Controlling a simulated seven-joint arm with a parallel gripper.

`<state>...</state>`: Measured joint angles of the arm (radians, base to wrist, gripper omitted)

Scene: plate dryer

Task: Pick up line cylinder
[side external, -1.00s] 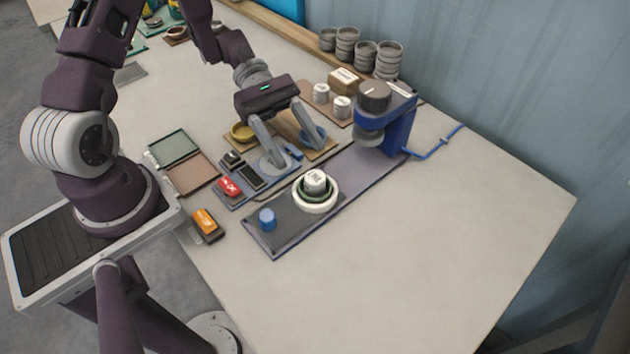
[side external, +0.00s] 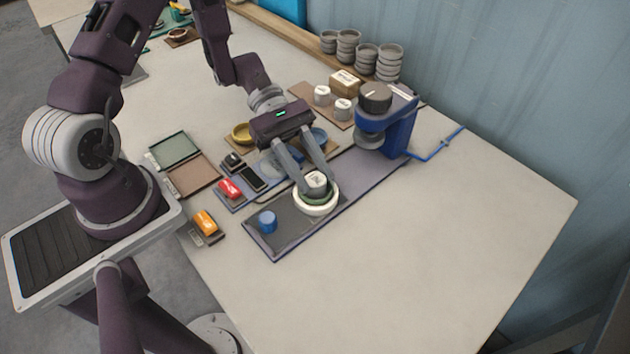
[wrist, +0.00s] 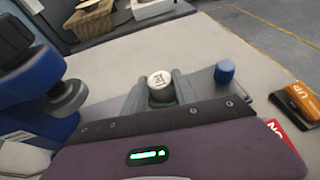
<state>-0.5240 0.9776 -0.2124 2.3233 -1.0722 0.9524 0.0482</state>
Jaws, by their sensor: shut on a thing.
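A white cylinder with dark marking on its top (side external: 316,180) stands upright in a white and green ring-shaped holder (side external: 318,209) on the dark rail plate. In the wrist view the same white-topped cylinder (wrist: 160,79) is between my two fingers. My gripper (side external: 314,189) reaches down over the holder and is shut on the cylinder, with a finger on each side. The cylinder's lower part is hidden by the fingers and the holder.
A blue knob (side external: 267,222) stands on the plate's near end. A blue press-like machine (side external: 400,125) stands at its far end. Red (side external: 231,188) and orange (side external: 205,222) switches lie to the left. The table front right is clear.

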